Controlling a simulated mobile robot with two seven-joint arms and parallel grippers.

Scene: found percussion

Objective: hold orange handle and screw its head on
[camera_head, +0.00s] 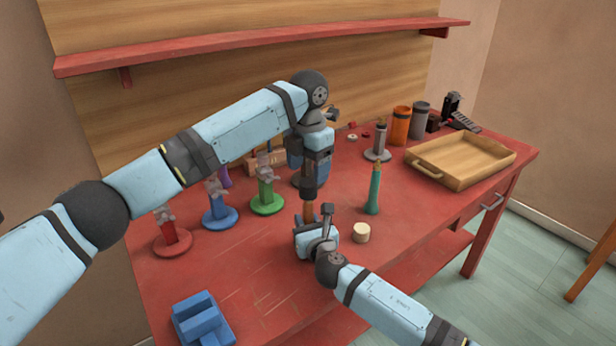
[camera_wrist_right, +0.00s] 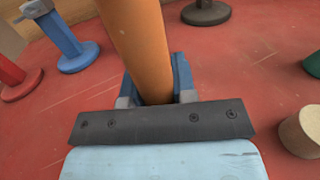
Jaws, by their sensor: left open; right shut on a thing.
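The orange handle (camera_head: 309,211) stands upright above the red table in the head view. My right gripper (camera_head: 318,232) is shut around it low down; the right wrist view shows the handle (camera_wrist_right: 137,45) between its fingers (camera_wrist_right: 155,90). My left gripper (camera_head: 309,180) is open, pointing down right over the handle's top. A dark piece shows there, and I cannot tell whether it is the head or part of the gripper. A pale wooden cylinder (camera_head: 361,232) stands just right of my right gripper, and it also shows in the right wrist view (camera_wrist_right: 302,132).
Red (camera_head: 172,239), blue (camera_head: 220,211) and green (camera_head: 266,196) stands are at the left. A teal handle (camera_head: 374,190) stands to the right, near a wooden tray (camera_head: 462,163). A blue block (camera_head: 203,320) lies at the front left. The front middle of the table is clear.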

